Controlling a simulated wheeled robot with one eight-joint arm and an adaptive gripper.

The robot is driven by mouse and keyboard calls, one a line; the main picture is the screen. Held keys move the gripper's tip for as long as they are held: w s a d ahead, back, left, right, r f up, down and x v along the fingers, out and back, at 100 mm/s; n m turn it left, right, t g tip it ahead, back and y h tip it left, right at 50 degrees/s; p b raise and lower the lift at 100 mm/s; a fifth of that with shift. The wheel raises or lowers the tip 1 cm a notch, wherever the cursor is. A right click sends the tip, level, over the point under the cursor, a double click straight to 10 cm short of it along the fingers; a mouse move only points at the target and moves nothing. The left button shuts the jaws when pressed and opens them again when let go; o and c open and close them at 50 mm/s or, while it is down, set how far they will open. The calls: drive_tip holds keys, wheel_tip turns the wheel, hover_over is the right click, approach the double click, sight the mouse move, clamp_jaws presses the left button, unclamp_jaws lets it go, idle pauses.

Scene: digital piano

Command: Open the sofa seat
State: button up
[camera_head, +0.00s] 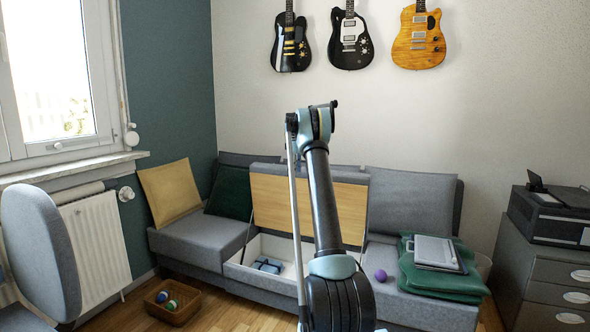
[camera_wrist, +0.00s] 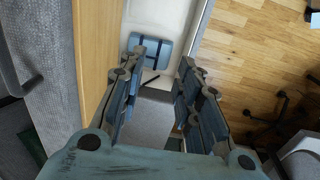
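The middle sofa seat (camera_head: 268,184) stands raised, its wooden underside facing forward. Below it is an open storage compartment (camera_head: 279,247) with pale inner walls and a blue-grey item (camera_head: 267,265) inside. In the wrist view the raised seat's wooden side (camera_wrist: 97,45) runs along the left, and the blue-grey item (camera_wrist: 147,47) shows between the fingers. My gripper (camera_wrist: 160,65) is open, with nothing between its fingers, above the compartment and beside the raised seat. In the head view my arm hides the gripper and part of the seat.
A green folded cloth (camera_head: 440,282) with a grey device and a purple ball (camera_head: 380,275) lie on the right seat. A basket with balls (camera_head: 173,302) stands on the floor at left. A chair (camera_head: 40,250) is far left; drawers (camera_head: 548,265) stand at right.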

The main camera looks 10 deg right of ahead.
drive_tip(key=shift+w+d+r, duration=0.25)
drive_tip(key=shift+w+r, duration=0.15)
drive_tip(key=shift+r, duration=0.25)
drive_tip(key=s+a+r+m, duration=0.2)
drive_tip(key=s+r, duration=0.3)
drive_tip(key=s, duration=0.4)
drive_tip(key=s+a+r+m, duration=0.1)
drive_tip(key=s+r, duration=0.4)
drive_tip(key=s, duration=0.5)
drive_tip(key=s+a+m, duration=0.2)
drive_tip(key=s+m, duration=0.1)
drive_tip(key=s, duration=1.6)
drive_tip(key=s+a+f+m+t, duration=0.1)
drive_tip(key=s+f, duration=0.3)
drive_tip(key=s, duration=0.6)
drive_tip(key=s+f+m, duration=0.1)
drive_tip(key=s+f, duration=0.3)
drive_tip(key=s, duration=0.6)
drive_tip(key=s+a+f+m, duration=0.1)
drive_tip(key=s+f+m, duration=0.2)
drive_tip(key=s+f, duration=1.3)
drive_tip(key=shift+f+t, duration=0.2)
drive_tip(key=shift+t, duration=0.1)
